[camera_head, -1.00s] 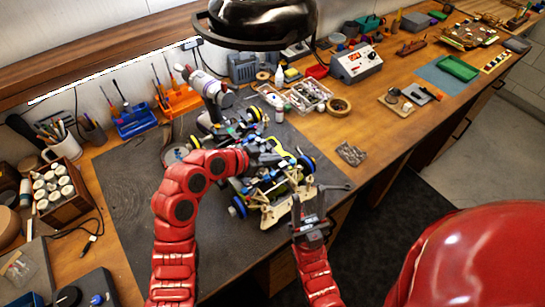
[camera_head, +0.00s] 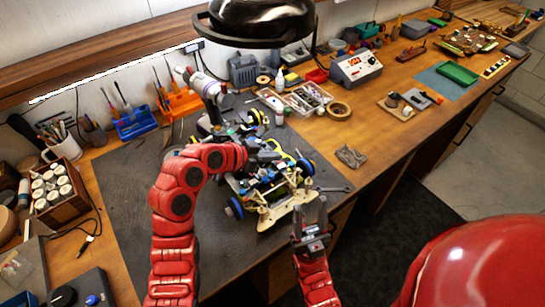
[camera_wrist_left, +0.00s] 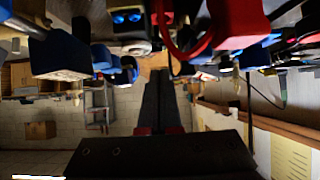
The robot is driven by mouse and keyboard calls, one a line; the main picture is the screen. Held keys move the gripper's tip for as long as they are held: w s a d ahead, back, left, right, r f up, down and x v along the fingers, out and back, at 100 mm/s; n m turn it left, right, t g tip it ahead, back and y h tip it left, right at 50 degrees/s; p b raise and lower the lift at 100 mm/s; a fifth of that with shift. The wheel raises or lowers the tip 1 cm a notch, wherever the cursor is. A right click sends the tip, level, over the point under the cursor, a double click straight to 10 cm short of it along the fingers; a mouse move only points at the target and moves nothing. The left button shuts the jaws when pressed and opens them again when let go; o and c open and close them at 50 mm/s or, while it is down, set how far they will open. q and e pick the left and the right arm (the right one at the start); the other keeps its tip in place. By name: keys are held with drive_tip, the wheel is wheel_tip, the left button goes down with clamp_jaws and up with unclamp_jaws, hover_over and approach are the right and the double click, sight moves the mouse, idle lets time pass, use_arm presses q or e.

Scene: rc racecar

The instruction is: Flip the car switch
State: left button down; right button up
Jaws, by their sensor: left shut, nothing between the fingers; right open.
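The RC car chassis (camera_head: 268,208) sits on the dark work mat, with yellow parts, blue-rimmed wheels and electronics on top. My left gripper (camera_head: 276,156) reaches over the car's top from the left; its fingers are shut and empty. In the left wrist view the shut fingers (camera_wrist_left: 160,78) point in among the car's parts, close to a blue block (camera_wrist_left: 58,55) and a looped red wire (camera_wrist_left: 188,46). I cannot make out the switch. My right gripper (camera_head: 316,208) is open and empty near the mat's front edge, just right of the car's near end.
A wrench-like tool (camera_head: 338,188) lies right of the car. A second car-like assembly (camera_head: 215,122) stands behind it. A parts tray (camera_head: 305,98), tape roll (camera_head: 339,110) and power supply (camera_head: 356,68) are farther back. The left part of the mat (camera_head: 125,190) is clear.

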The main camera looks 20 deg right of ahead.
sight(275, 162)
use_arm(q)
drive_tip(key=shift+w+r, duration=0.1)
drive_tip(key=shift+r, duration=0.3)
drive_tip(key=r, duration=0.3)
drive_tip(key=shift+w+d, duration=0.2)
drive_tip(key=shift+d, duration=0.2)
drive_tip(key=s+a+r+b, duration=0.2)
drive_tip(key=a+r, duration=0.3)
drive_tip(key=r, duration=0.3)
drive_tip(key=shift+a+r+b, duration=0.15)
drive_tip(key=shift+a+b, duration=0.05)
drive_tip(key=shift+b, duration=0.25)
drive_tip(key=shift+s, duration=0.1)
